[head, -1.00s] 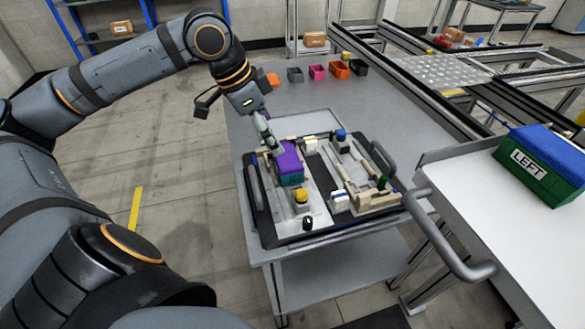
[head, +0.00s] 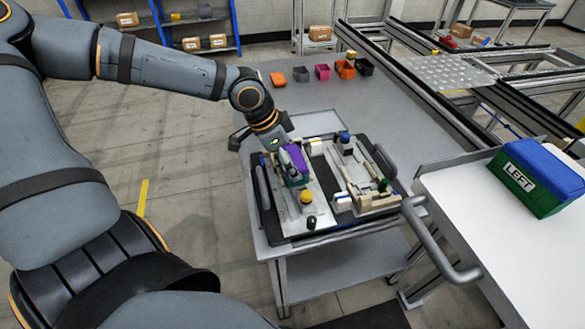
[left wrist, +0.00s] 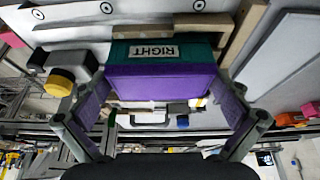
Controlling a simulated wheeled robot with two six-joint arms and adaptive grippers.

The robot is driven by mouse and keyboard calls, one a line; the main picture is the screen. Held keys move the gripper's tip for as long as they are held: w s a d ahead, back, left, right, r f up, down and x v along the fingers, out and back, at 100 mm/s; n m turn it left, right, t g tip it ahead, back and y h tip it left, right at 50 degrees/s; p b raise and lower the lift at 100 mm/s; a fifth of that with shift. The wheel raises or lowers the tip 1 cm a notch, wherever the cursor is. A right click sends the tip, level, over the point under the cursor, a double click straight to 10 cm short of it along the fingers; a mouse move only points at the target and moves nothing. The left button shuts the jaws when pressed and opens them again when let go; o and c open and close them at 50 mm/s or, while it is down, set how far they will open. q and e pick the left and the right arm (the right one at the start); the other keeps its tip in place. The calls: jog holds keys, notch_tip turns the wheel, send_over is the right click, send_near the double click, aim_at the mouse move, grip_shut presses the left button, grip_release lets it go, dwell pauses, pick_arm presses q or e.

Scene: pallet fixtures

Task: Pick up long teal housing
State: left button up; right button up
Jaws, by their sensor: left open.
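The long teal housing (left wrist: 200,55) has a purple top and a RIGHT label on its side. In the head view, the housing (head: 298,158) sits on the left part of the black-edged pallet (head: 270,222), partly hidden by my gripper. My left gripper (left wrist: 162,95) is open, with one finger on each side of the housing in the left wrist view. Gaps show between fingers and housing, at least on the near part, and I cannot tell whether the pads touch it. In the head view my left gripper (head: 290,172) is over the housing. My right gripper is not in view.
A yellow-topped block (head: 306,197) and a black knob (head: 311,222) stand in front of the housing. Beige fixtures (head: 370,195) and a blue-topped part (head: 344,137) are to its right. Small bins (head: 322,72) line the back. A LEFT-labelled green box (head: 530,185) is on the right table.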

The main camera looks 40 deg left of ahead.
pick_arm(q)
jog(key=shift+x, duration=0.85)
jog(key=shift+r, duration=0.1)
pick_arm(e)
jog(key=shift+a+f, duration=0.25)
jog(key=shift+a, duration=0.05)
pick_arm(q)
jog(key=c, duration=0.9)
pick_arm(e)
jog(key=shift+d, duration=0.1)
pick_arm(q)
jog(key=shift+r, duration=0.1)
